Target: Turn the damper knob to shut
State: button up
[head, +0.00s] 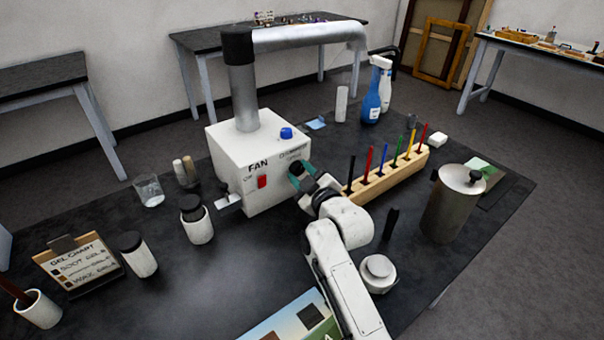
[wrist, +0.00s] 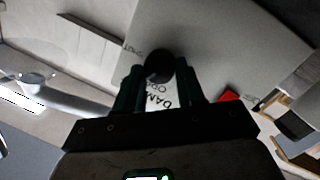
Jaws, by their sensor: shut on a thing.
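The white fan box (head: 228,150) stands on the dark table with a metal duct rising from its top. My gripper (head: 302,176) reaches the right part of its front face, with green fingers closed there. In the wrist view the black round damper knob (wrist: 159,64) sits between the fingertips of my gripper (wrist: 159,76), and they are shut on it. Lettering beside the knob reads partly as damper and open, with a small mark that looks like shut at its upper left. The knob's pointer direction cannot be made out.
A red switch (head: 262,181) and a blue knob (head: 287,133) are on the box. A wooden rack (head: 388,178) of coloured tools stands right of my gripper. A metal canister (head: 452,208), a white-lidded jar (head: 377,272) and dark-capped bottles (head: 197,222) stand nearby.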

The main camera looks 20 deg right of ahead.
jog(key=m, duration=0.2)
jog(key=m+g+y, duration=0.1)
jog(key=m, duration=0.2)
jog(key=shift+d+r+m+p, duration=0.15)
jog(key=shift+m+p, duration=0.15)
jog(key=shift+p, duration=0.05)
jog(key=m+y, duration=0.1)
jog(key=m, duration=0.4)
jog(key=shift+w+d+g, duration=0.1)
jog(key=shift+d+g, duration=0.05)
jog(key=shift+g, duration=0.25)
jog(key=o, duration=1)
jog(key=shift+o, duration=0.2)
jog(key=v, duration=1)
jog(key=shift+s+d+b, duration=0.25)
jog(key=shift+s+b, duration=0.1)
jog(key=shift+b, duration=0.05)
